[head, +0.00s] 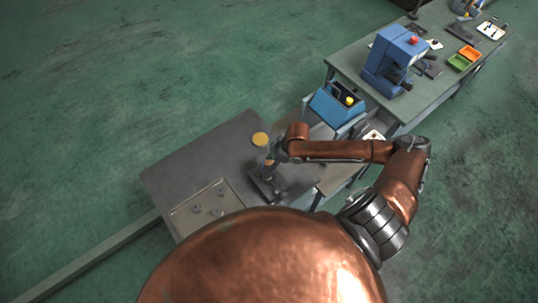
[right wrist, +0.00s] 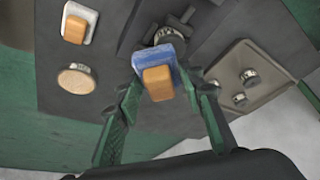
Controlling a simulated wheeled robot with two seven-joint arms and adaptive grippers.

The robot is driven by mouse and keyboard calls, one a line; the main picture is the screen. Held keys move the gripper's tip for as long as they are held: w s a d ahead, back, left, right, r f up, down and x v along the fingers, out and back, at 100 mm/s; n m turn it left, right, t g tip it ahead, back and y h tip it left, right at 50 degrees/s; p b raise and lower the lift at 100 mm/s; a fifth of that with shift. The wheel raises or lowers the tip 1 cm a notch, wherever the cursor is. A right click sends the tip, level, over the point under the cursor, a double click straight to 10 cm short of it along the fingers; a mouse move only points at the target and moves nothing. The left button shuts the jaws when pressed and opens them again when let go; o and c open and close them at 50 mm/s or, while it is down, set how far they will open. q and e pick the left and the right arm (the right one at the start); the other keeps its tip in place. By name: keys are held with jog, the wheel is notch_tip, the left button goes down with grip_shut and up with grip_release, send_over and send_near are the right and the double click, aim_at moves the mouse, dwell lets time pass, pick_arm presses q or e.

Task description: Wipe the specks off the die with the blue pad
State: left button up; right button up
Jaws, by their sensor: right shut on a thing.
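My right gripper (right wrist: 166,86) is shut on the blue pad (right wrist: 149,58), holding it by its orange grip (right wrist: 158,82) between green fingers. A round metal piece with a ridged rim, which looks like the die (right wrist: 169,35), sits just beyond the pad on a dark block. The pad hides part of it, and I cannot tell whether they touch. Specks on it are too small to make out. In the head view my right gripper (head: 268,168) is over the dark fixture (head: 267,188). My left gripper is not in view.
A white pad with an orange grip (right wrist: 78,24) and a round tan-topped item (right wrist: 77,78) lie on the grey table (head: 185,165). A tray (head: 178,221) with several metal pieces is at the front. Blue machines (head: 392,62) stand on benches behind.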

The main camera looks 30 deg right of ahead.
jog(key=shift+s+r, duration=0.1)
jog(key=shift+r, duration=2.55)
